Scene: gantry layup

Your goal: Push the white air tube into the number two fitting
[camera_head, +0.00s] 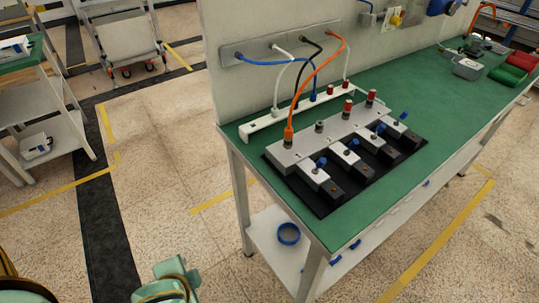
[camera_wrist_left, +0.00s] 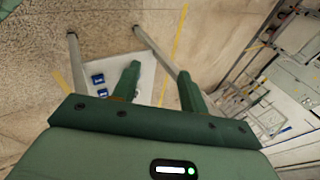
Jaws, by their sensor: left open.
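A white air tube (camera_head: 279,80) hangs from the wall plate (camera_head: 260,48) and runs down to the white rail (camera_head: 262,124) at the back of the bench. The grey manifold block (camera_head: 305,143) stands in front of the rail. An orange tube (camera_head: 301,84) ends upright at the block's near-left fitting. The bare grey fitting (camera_head: 320,127) beside it looks like number two, but I cannot read any numbers. Two red-topped fittings (camera_head: 347,108) follow farther right. My left gripper (camera_wrist_left: 159,84) is open and empty in the left wrist view, away from the tube. My right gripper is not in view.
The green bench (camera_head: 405,98) has a white lower shelf holding a blue ring (camera_head: 288,233). Blue, black and another white tube hang close by the white one. Red and green bins (camera_head: 515,68) stand at the far end. Open floor lies left of the bench.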

